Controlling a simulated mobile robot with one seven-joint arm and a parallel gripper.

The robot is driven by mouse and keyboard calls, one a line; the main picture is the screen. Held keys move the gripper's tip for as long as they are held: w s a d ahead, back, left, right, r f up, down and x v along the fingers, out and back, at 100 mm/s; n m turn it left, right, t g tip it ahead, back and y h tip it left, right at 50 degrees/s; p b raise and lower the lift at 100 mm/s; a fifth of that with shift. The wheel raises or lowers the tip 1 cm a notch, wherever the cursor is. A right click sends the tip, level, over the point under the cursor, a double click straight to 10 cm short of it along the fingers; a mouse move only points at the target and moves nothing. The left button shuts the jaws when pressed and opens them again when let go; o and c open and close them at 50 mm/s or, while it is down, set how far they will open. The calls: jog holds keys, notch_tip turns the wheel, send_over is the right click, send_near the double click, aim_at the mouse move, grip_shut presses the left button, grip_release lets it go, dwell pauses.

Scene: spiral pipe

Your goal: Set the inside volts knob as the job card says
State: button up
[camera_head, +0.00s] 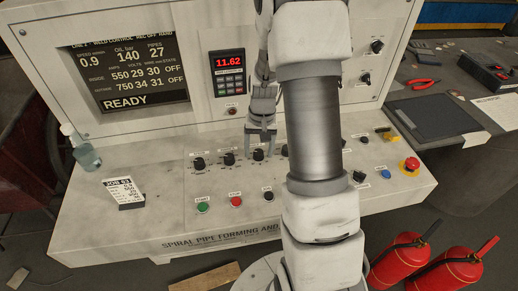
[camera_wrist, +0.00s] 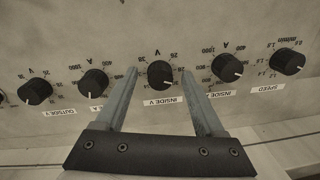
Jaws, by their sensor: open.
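The inside volts knob (camera_wrist: 160,74) is round and black, and its label INSIDE V shows in the wrist view. Its white pointer mark is toward the lower right there. My gripper (camera_wrist: 160,80) is open, with one finger on each side of this knob; I cannot tell whether either touches it. In the head view my gripper (camera_head: 261,143) hangs just above the knob (camera_head: 259,155). The job card (camera_head: 125,192) stands at the left of the console, headed JOB; its lines are too small to read surely. The display (camera_head: 138,75) shows INSIDE 550 29 30 OFF and READY.
Close beside are the inside amps knob (camera_wrist: 229,68) and another amps knob (camera_wrist: 93,83). The speed knob (camera_wrist: 287,62) is farther right. Green (camera_head: 203,206) and red (camera_head: 236,201) buttons lie in front. A spray bottle (camera_head: 85,153) stands left, and my arm hides part of the panel.

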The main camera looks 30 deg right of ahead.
aim_at(262, 152)
notch_tip(262, 152, up, 18)
jog(key=p, duration=0.1)
jog(key=shift+s+d+f+p, duration=0.2)
jog(key=shift+d+f+p, duration=0.1)
jog(key=shift+d, duration=0.1)
dwell(0.4)
jog(key=s+a+r+n+t, duration=0.2)
jog(key=s+a+r, duration=0.3)
jog(key=s, duration=0.4)
jog(key=s+a+r+n+t, duration=0.3)
jog(key=s+a+r, duration=0.2)
jog(key=s+a, duration=0.3)
jog(key=shift+s+a+h, duration=0.2)
jog(key=shift+s+h, duration=0.1)
jog(key=shift+s, duration=0.25)
